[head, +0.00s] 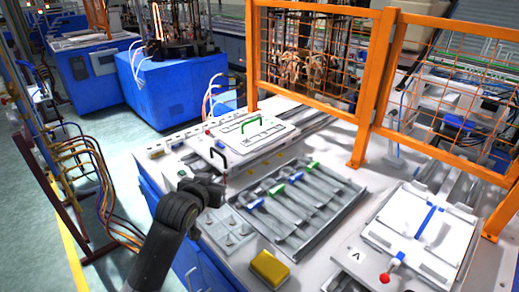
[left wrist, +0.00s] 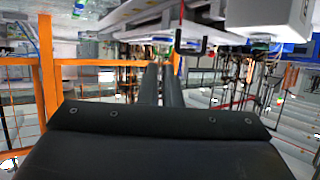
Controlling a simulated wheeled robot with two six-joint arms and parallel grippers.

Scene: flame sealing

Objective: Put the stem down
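My left gripper (head: 222,186) is above the near left part of the white workbench, left of the grey tray (head: 318,228). In the left wrist view its two dark fingers (left wrist: 163,85) lie close together, with no stem clearly seen between them. Several long grey pieces (head: 300,205) with blue, green and white parts lie side by side in the tray; I cannot tell which, if any, is the stem. My right gripper is not in view.
A white panel with a green handle (head: 250,123) and a black handle (head: 219,151) stands behind the gripper. A yellow block (head: 269,267) is at the bench's front. Orange mesh guards (head: 310,60) edge the back. A white fixture (head: 425,230) is at right.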

